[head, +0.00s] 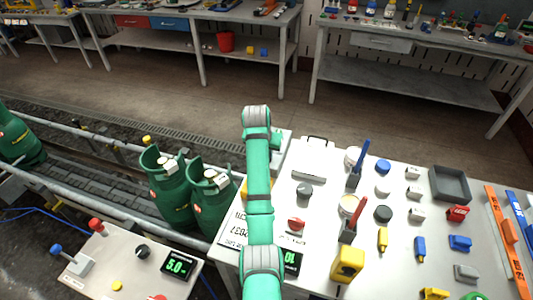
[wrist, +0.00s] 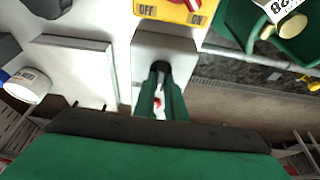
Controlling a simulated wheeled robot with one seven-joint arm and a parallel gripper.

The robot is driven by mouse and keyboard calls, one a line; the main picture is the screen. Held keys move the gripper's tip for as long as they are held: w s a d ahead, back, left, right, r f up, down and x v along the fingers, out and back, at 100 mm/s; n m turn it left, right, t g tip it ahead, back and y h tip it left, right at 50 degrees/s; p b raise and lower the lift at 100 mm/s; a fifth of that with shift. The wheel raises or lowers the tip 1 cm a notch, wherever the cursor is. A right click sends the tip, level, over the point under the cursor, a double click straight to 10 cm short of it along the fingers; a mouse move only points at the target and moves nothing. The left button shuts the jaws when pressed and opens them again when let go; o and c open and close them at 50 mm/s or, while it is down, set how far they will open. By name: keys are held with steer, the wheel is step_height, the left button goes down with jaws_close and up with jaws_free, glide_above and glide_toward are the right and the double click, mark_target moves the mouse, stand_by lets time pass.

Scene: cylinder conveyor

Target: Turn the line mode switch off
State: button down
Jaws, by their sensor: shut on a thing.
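In the wrist view, my gripper (wrist: 161,78) has its fingers close together around a small black lever on a pale switch box (wrist: 178,44). The fingers hide most of the lever, so I cannot tell its position exactly. A yellow plate (wrist: 170,13) marked OFF and ON, with a red part at its edge, lies just beyond the box. I cannot read a line mode label. In the head view, my arm hides the gripper; part of a pale box (head: 284,142) and a yellow edge (head: 243,187) show beside the arm.
Green gas cylinders (head: 213,200) stand on the conveyor left of the bench. The white bench top (head: 325,210) carries several knobs, buttons and blocks, a grey tray (head: 450,184) and a tall blue lever (head: 359,160). A control panel (head: 125,265) stands at the lower left.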

steer(key=shift+s+a, duration=0.1)
steer(key=shift+a, duration=0.05)
steer(key=c, duration=1.8)
jaws_free()
steer(key=shift+r, duration=0.15)
steer(key=v, duration=1)
steer(key=shift+r, duration=0.25)
steer(key=shift+r, duration=0.1)
